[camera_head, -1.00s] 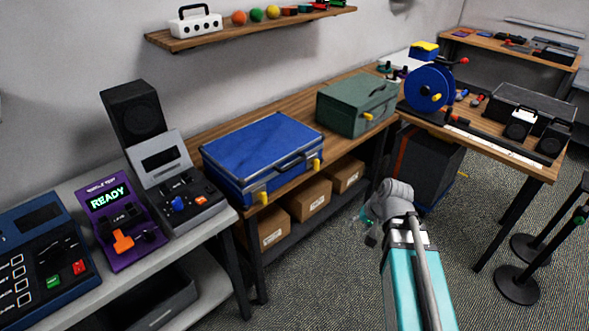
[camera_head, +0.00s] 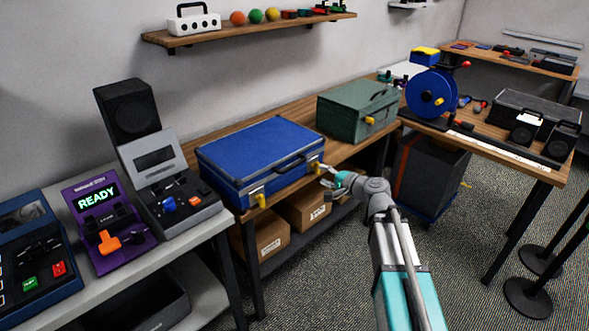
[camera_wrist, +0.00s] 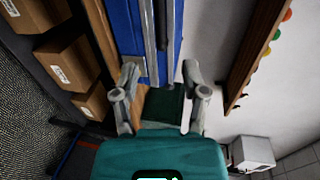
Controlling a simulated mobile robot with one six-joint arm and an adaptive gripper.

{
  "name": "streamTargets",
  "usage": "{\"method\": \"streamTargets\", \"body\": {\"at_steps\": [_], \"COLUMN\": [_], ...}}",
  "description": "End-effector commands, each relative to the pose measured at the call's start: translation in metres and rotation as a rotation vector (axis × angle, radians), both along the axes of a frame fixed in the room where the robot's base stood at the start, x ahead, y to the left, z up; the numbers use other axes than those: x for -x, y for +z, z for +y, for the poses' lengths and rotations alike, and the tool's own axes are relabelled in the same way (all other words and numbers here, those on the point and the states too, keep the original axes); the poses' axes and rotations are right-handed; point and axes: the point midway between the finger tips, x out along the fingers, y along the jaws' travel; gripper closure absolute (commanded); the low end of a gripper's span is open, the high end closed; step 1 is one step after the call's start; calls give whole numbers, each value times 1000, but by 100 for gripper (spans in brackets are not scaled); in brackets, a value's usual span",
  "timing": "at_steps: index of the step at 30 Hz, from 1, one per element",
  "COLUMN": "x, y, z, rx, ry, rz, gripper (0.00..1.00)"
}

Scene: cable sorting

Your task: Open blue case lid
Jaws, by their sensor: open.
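The left latch (camera_head: 262,201) is in plain view. The right latch (camera_head: 319,167) is just beside my gripper (camera_head: 324,175), at the case's front right corner. In the wrist view my gripper (camera_wrist: 160,78) is open, with its two fingers apart and nothing held between them. The blue case (camera_wrist: 131,32) is beyond the fingers there. I cannot tell whether a finger touches the latch.
A green case (camera_head: 357,112) stands on the bench to the right of the blue case. Cardboard boxes (camera_head: 271,239) sit on the shelf below. A wall shelf (camera_head: 250,28) hangs above. A grey device (camera_head: 180,200) and a purple one stand at left.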

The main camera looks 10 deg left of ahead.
Motion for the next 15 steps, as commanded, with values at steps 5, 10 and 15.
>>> {"method": "streamTargets", "body": {"at_steps": [5,10,15], "x": [0,0,-4], "y": [1,0,-1], "z": [0,0,5], "rx": [-1,0,0], "ry": [0,0,0], "rz": [0,0,0], "gripper": [43,43,43]}}
